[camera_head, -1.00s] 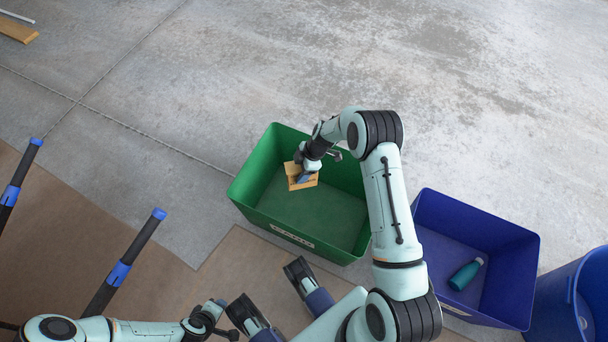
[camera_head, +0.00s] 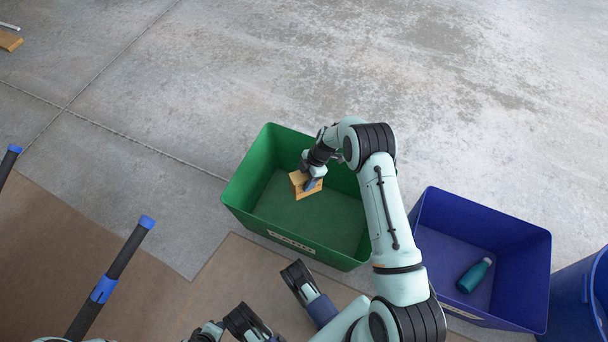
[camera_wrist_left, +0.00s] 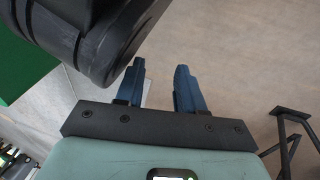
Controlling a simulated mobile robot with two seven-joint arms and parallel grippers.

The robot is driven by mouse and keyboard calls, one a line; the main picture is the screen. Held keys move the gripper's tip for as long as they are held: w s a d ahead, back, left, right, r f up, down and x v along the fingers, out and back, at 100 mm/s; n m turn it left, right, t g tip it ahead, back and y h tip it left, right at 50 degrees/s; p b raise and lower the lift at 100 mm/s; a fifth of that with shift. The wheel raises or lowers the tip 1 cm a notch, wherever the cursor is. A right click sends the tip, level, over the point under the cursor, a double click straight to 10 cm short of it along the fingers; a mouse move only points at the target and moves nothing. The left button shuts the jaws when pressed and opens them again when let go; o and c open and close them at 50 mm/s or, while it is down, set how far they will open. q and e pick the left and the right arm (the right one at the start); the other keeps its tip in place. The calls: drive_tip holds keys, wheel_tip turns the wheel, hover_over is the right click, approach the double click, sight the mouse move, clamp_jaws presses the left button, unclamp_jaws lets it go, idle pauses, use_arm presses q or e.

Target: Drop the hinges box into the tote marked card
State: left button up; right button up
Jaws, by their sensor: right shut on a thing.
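The hinges box (camera_head: 300,187) is a small tan carton, held tilted within the opening of the green tote. My right gripper (camera_head: 313,184) is shut on it, reaching down from above. The green tote (camera_head: 334,257) carries a white label on its near wall that appears to read CARD. Whether the box touches the tote's floor I cannot tell. My left gripper (camera_wrist_left: 160,85) shows in the left wrist view with its two blue fingers apart and nothing between them.
A blue tote (camera_head: 537,277) with a teal bottle (camera_head: 474,276) stands to the right, and a blue bin (camera_head: 572,300) is beyond it. Black posts with blue bands (camera_head: 103,290) stand at left. Bare concrete lies behind the totes.

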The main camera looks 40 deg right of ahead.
drive_tip(key=shift+f, duration=0.2)
drive_tip(key=o, duration=1.1)
use_arm(q)
drive_tip(key=shift+s+f, duration=0.15)
drive_tip(key=shift+s, duration=0.1)
use_arm(e)
drive_tip(key=p+v, duration=0.2)
drive_tip(key=v, duration=1)
drive_tip(key=shift+r+p, duration=0.15)
drive_tip(key=shift+p, duration=0.15)
drive_tip(key=shift+d+r, duration=0.25)
drive_tip(key=shift+r, duration=0.3)
use_arm(q)
drive_tip(key=w+d+r+t, duration=0.1)
drive_tip(key=w+r, duration=0.2)
drive_tip(key=r, duration=0.1)
drive_tip(key=shift+w+r, duration=0.3)
drive_tip(key=shift+r, duration=0.05)
